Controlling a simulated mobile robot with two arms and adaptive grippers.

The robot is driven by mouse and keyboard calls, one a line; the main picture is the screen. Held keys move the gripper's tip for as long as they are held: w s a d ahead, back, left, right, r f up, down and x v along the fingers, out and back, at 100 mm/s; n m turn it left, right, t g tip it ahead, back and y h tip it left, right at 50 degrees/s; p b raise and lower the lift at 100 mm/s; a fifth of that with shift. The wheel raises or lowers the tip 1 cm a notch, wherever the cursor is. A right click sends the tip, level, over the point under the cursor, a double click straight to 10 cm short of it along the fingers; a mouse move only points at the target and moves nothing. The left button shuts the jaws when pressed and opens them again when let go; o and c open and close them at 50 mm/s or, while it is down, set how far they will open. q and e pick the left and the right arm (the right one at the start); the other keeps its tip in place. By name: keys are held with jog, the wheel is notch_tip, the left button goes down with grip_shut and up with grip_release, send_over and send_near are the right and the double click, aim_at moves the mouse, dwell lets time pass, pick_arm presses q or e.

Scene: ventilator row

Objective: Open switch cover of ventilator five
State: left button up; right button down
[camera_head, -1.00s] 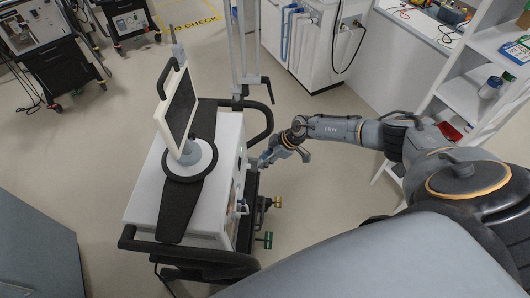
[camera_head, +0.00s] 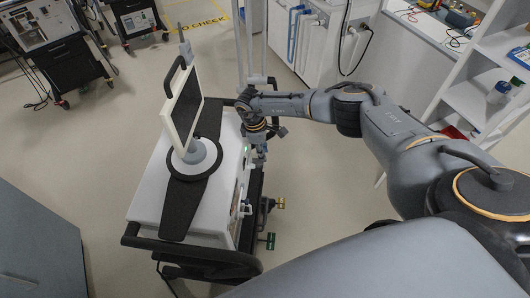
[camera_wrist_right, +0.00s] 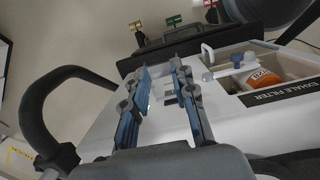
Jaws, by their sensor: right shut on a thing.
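The ventilator (camera_head: 148,190) is a white cart body with a tilted screen on top, left of centre in the head view. My right gripper (camera_head: 258,146) is at its right side, near the back, pointing down. In the right wrist view, the gripper's blue-padded fingers (camera_wrist_right: 160,76) reach to the white side panel (camera_wrist_right: 110,122), with a narrow gap between them. A small pale switch cover (camera_wrist_right: 169,90) shows between the fingers, and they are shut on it. Its exact angle is hard to tell. In the head view the gripper hides it. My left gripper is not in view.
An open compartment with an orange-and-white exhale filter (camera_wrist_right: 264,79) lies right of the fingers, with a white handle (camera_wrist_right: 207,55) nearby. A black rail (camera_wrist_right: 35,105) curves at left. White shelves (camera_head: 465,105) stand at right. Floor left of the cart is clear.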

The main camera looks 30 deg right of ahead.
aim_at(255, 159)
jog(key=shift+a, duration=0.1)
dwell(0.5)
jog(key=c, duration=1.1)
grip_release()
jog(key=shift+w, duration=0.1)
jog(key=r, duration=0.4)
jog(key=w+a+r, duration=0.1)
jog(key=r, duration=0.2)
jog(key=a+r, duration=0.1)
jog(key=r, duration=0.3)
jog(key=shift+w+r, duration=0.2)
jog(key=shift+r, duration=0.15)
